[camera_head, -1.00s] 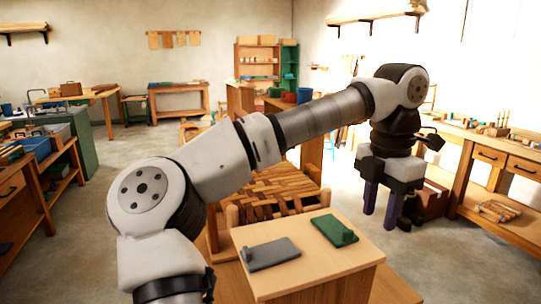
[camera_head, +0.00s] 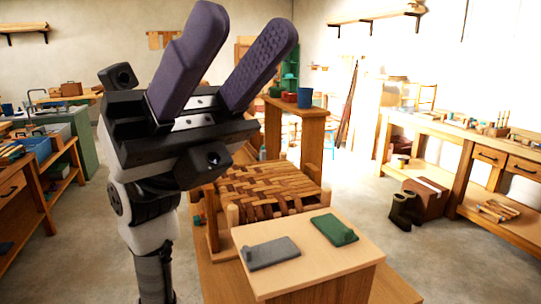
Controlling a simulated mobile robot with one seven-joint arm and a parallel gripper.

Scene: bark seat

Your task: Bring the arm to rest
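My gripper (camera_head: 245,55) is raised close to the camera in the left half of the view, its two purple fingers pointing up. The fingers stand apart with nothing between them. My arm comes up from the bottom left and hides part of the room behind it. Nothing touches the gripper.
A woven bark seat (camera_head: 265,190) stands just right of my arm. In front of it a small wooden table (camera_head: 310,262) bears a grey block piece (camera_head: 271,253) and a green one (camera_head: 334,230). A long workbench (camera_head: 470,140) runs along the right. Boots (camera_head: 405,208) stand on open floor.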

